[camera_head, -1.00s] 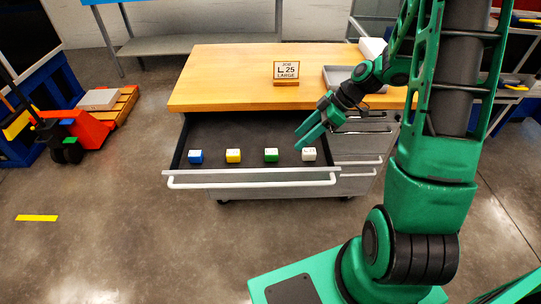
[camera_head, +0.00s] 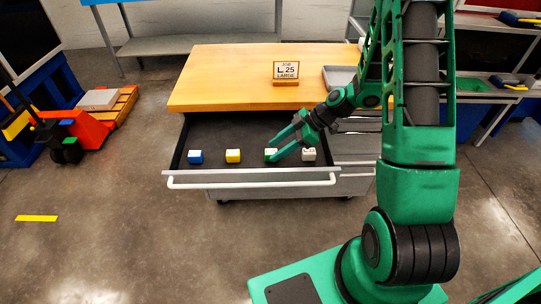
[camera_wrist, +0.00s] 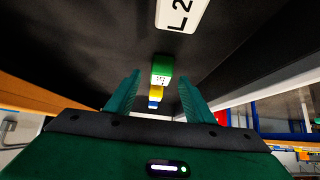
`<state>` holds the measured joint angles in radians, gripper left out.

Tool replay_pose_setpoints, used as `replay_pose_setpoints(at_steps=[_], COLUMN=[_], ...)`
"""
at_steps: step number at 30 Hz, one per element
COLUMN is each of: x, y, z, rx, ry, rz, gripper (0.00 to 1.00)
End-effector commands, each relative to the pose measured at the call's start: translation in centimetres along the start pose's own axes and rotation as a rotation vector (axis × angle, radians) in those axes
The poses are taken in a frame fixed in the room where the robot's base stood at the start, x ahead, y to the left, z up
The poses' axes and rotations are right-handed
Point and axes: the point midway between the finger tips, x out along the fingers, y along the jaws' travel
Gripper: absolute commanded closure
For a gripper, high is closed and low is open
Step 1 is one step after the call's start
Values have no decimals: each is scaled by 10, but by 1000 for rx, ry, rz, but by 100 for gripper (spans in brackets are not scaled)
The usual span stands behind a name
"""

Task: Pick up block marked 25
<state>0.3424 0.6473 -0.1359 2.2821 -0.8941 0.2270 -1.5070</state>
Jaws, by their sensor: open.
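A white block (camera_head: 309,155) lies in the open drawer, the rightmost in a row. Its marking starts "L 2" in the wrist view (camera_wrist: 178,14), where the frame's top edge cuts off the rest. A green block (camera_head: 270,154) lies to its left, partly hidden by a finger. Farther left are a yellow block (camera_head: 233,156) and a blue block (camera_head: 195,157). My gripper (camera_head: 272,150) is open and empty, over the drawer by the green and white blocks. In the wrist view the green block (camera_wrist: 161,70) shows beyond the spread fingers.
The drawer has a white front handle (camera_head: 250,181) and dark floor (camera_head: 220,132). The wooden bench top (camera_head: 230,75) overhangs its back. On the bench, a sign (camera_head: 286,70) reads "JOB L 25 LARGE". A grey tray (camera_head: 340,77) stands at its right.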

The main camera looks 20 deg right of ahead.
Motion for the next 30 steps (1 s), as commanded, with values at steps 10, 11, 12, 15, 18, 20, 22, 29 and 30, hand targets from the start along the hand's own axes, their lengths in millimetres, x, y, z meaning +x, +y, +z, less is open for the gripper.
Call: replay_pose_setpoints(at_steps=[10,11,12,15,18,20,22,29,30], x=[32,32,32,32,32,32,32,31,31], y=[0,0,0,0,0,0,0,0,0], z=[-1,-1,-1,-1,-1,-1,-1,-1,-2], rx=[0,0,0,0,0,0,0,-1,-1], ry=[0,0,0,0,0,0,0,0,0], rz=[0,0,1,0,0,0,0,0,0], gripper=[52,52,52,52,73,87,97,97,97])
